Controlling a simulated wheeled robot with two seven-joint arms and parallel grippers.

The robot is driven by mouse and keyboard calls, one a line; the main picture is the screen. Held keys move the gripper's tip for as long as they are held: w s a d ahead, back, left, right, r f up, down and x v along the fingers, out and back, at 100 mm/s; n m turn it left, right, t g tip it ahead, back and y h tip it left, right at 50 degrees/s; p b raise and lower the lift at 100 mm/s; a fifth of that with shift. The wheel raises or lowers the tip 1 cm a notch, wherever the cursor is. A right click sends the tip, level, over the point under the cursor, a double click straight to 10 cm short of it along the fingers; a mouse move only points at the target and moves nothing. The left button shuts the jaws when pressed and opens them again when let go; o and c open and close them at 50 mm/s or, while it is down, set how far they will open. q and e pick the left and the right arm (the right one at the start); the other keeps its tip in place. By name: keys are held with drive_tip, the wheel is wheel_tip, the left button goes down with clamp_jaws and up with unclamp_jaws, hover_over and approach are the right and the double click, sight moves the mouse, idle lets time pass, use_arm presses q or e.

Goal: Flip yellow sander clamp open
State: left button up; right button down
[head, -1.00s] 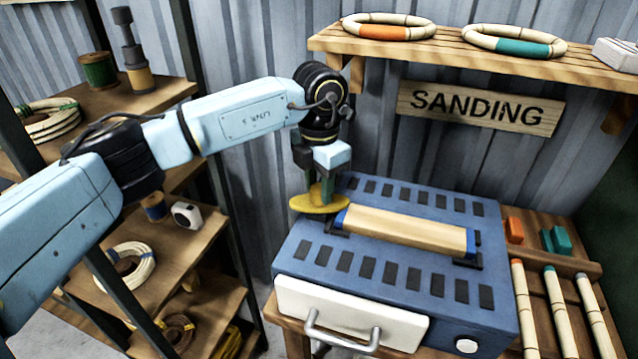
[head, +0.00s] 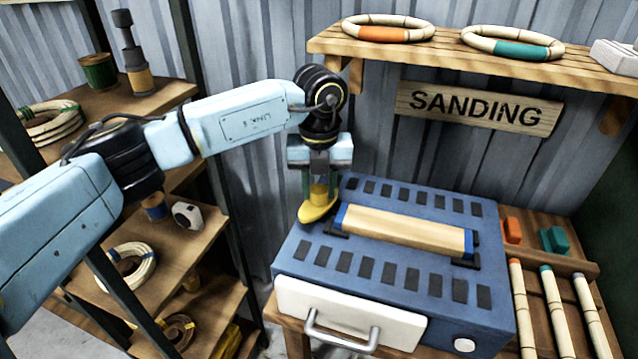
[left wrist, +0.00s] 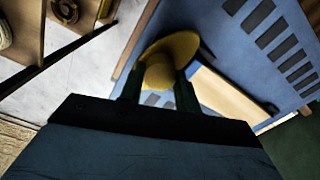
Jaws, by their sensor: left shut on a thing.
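The blue sander (head: 395,305) stands on a wooden bench, with a wooden roller (head: 405,228) lying across its top between dark mounts. The yellow clamp (head: 317,211) is at the left end of the sander's top. My left gripper (head: 319,192) comes down on it from above and is shut on its upright part. In the left wrist view the yellow clamp (left wrist: 172,60) sits between the two dark green fingers (left wrist: 157,92). The clamp's base is partly hidden by the fingers there. My right gripper is not in view.
A white drawer (head: 350,312) with a metal handle is on the sander's front. Several rods (head: 560,310) and small orange and teal blocks lie on the right. A shelf (head: 480,65) with rings hangs above; a shelf rack stands at left.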

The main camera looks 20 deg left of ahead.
sight(319, 189)
use_arm(q)
drive_tip(key=shift+n, duration=1.5)
drive_tip(key=shift+w, duration=0.1)
drive_tip(key=o, duration=1)
wheel_tip(319, 189, up, 14)
drive_tip(key=shift+f, duration=0.25)
